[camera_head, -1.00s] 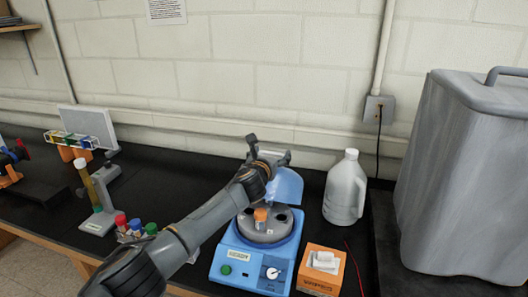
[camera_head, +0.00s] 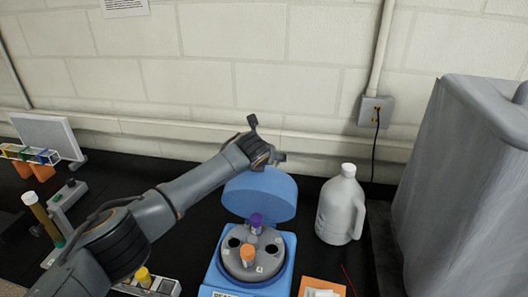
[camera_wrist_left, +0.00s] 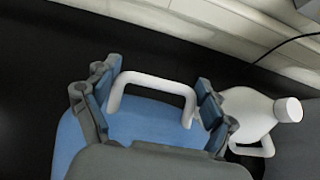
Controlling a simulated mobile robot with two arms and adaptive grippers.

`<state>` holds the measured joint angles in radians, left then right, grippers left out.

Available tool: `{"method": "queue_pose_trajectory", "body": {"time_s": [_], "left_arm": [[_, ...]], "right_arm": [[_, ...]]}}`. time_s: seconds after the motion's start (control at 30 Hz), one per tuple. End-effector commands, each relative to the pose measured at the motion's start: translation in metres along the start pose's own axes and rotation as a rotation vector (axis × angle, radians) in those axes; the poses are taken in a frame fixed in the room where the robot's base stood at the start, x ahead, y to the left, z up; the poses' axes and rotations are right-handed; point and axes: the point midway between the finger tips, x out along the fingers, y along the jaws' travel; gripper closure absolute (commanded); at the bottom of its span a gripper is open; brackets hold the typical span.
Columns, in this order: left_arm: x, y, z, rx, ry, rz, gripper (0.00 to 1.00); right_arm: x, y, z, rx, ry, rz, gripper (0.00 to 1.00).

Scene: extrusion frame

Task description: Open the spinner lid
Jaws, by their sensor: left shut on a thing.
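The spinner (camera_head: 215,273) is a blue benchtop machine with its lid up. Its blue rounded lid (camera_head: 262,197) stands raised behind the grey rotor (camera_head: 236,268). An orange-capped tube (camera_head: 248,254) and a purple-capped tube (camera_head: 256,222) sit in the rotor, beside dark empty holes. My left gripper (camera_head: 266,148) is at the lid's top edge. In the left wrist view, my left gripper (camera_wrist_left: 156,92) is shut on the white lid handle (camera_wrist_left: 150,79), with a finger at each end of it. The blue lid (camera_wrist_left: 140,122) lies below the handle there. My right gripper is not in view.
A white jug (camera_head: 340,212) stands just right of the spinner. An orange tissue box (camera_head: 320,287) is in front of the jug. A large grey container (camera_head: 465,180) fills the right. A tube rack (camera_head: 150,287) is at lower left, partly under my left arm. The wall is close behind.

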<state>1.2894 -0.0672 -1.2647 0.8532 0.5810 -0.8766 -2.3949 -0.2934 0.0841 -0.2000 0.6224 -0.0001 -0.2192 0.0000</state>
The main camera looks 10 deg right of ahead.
Motion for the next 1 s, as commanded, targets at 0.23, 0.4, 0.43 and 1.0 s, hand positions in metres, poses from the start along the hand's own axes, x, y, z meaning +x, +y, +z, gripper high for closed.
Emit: {"method": "queue_pose_trajectory", "body": {"time_s": [0.23, 0.4, 0.43, 1.0], "left_arm": [[0.0019, -0.0019, -0.0102, -0.002, 0.029, 0.001, 0.73], [0.0022, -0.0020, -0.0111, -0.003, 0.031, 0.001, 0.73], [0.0022, -0.0020, -0.0111, -0.003, 0.031, 0.001, 0.73], [-0.0049, -0.0008, -0.0048, -0.002, 0.019, 0.000, 0.07]], "right_arm": [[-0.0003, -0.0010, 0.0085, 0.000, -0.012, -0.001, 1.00], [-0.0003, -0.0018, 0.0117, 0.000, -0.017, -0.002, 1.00], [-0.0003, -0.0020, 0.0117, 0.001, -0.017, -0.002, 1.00], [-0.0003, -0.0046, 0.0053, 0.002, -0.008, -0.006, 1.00]]}}
